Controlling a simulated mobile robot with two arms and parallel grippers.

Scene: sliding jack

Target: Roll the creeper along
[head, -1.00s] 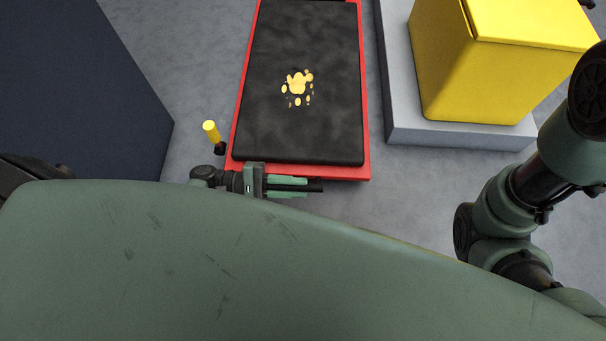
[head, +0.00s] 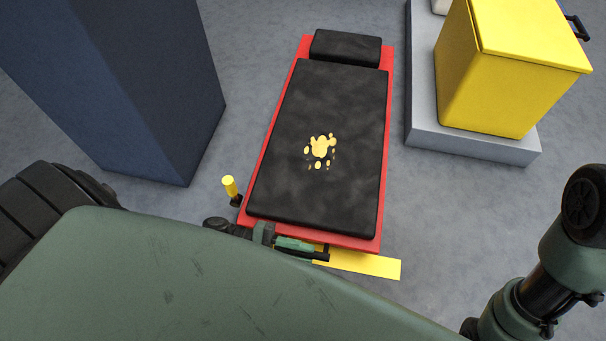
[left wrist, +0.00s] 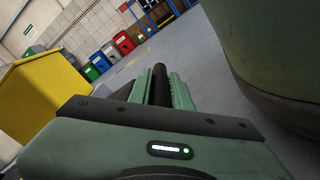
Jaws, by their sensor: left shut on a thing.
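The creeper is a red board (head: 371,243) with a black pad (head: 325,110) and a black headrest (head: 346,47) at its far end. Pale yellow blotches mark the pad. My left gripper (head: 305,249) is at the creeper's near edge, shut on a dark bar (head: 322,257). In the left wrist view the dark bar (left wrist: 159,85) runs between the two green fingers of my left gripper (left wrist: 160,88). Where the bar joins the creeper is hard to see. My right arm shows at the right, but its gripper is out of view.
A yellow strip (head: 372,264) lies on the floor by the creeper's near edge. A yellow-topped post (head: 229,187) stands at its near left corner. A dark blue block (head: 150,90) is left; a yellow bin (head: 510,70) on a grey plinth (head: 470,145) is right.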

